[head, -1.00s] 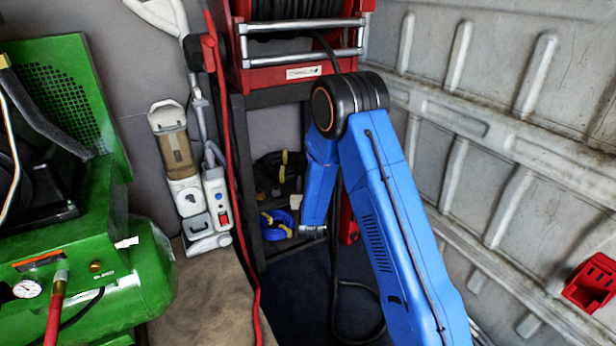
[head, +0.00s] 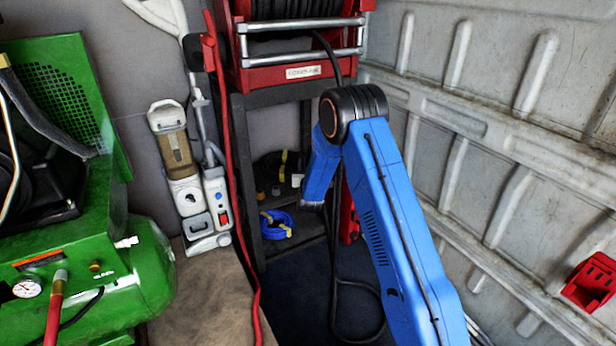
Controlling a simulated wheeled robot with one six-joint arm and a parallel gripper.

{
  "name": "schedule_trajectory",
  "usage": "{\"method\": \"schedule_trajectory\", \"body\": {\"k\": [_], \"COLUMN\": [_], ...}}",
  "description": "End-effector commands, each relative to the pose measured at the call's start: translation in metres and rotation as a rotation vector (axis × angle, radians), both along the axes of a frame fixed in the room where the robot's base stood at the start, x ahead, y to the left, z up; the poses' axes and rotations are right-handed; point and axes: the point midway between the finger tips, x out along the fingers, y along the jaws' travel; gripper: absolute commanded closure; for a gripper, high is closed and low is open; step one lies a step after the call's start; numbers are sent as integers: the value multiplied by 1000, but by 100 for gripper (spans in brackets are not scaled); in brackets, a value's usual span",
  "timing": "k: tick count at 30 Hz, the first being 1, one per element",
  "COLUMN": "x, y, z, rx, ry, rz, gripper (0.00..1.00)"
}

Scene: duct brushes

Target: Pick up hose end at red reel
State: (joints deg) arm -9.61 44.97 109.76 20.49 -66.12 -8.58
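The red reel (head: 270,74) stands at the top middle of the head view, with black hose wound on it behind silver bars. A black hose (head: 334,272) runs down from it behind my blue arm and lies in a loop on the dark floor. The free end of the hose cannot be made out. My arm reaches up from the lower right and bends at a black joint, with its forearm pointing down and away in front of the rack. My gripper is hidden or too small to make out at the forearm's end.
A dark rack (head: 242,175) under the reel holds a blue coil (head: 277,226) and other items. A green compressor (head: 90,255) fills the left. A vacuum cleaner (head: 180,165) and a red hose (head: 233,170) stand between. A ribbed wall (head: 500,160) bounds the right, with a red holder (head: 592,283).

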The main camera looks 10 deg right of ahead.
Motion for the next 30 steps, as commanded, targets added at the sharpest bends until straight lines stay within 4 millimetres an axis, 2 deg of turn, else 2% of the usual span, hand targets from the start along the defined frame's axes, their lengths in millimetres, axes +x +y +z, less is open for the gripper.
{"method": "schedule_trajectory", "body": {"k": [6,16,17,21,22,30], "x": [27,34,34,34,34,34], "y": [-8,-9,-9,-9,-9,-9], "z": [0,0,0,0,0,1], "rx": [0,-1,-1,-1,0,0], "ry": [-1,0,0,0,0,-1], "rz": [0,0,0,0,0,0], "gripper": [61,61,63,97,100,100]}}
